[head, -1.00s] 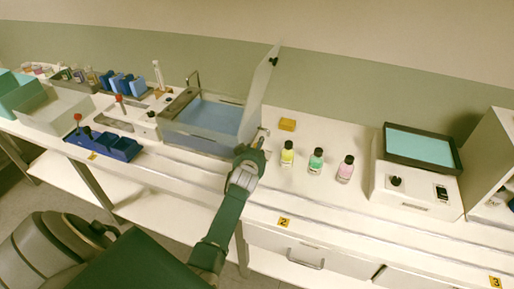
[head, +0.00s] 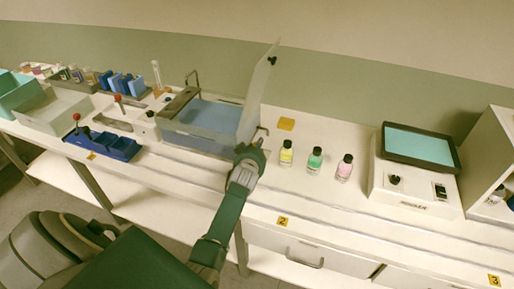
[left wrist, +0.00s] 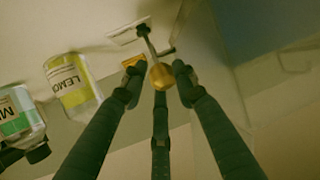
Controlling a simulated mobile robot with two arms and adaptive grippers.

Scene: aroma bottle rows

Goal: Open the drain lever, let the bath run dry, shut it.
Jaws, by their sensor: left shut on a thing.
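The bath (head: 200,140) is a pale box with blue inside and its clear lid (head: 257,92) standing open. I cannot tell the water depth. The drain lever is at the bath's right side; in the left wrist view it is a metal rod with a round brass knob (left wrist: 161,76). My left gripper (head: 250,153) is at the bath's right front corner. In the left wrist view its dark fingers (left wrist: 158,88) are closed around the knob. The lever is mostly hidden by the gripper in the head view. My right gripper is not in view.
Yellow (head: 286,153), green (head: 315,160) and pink (head: 345,168) bottles stand just right of my gripper. A device with a teal-topped tray (head: 420,146) is farther right.

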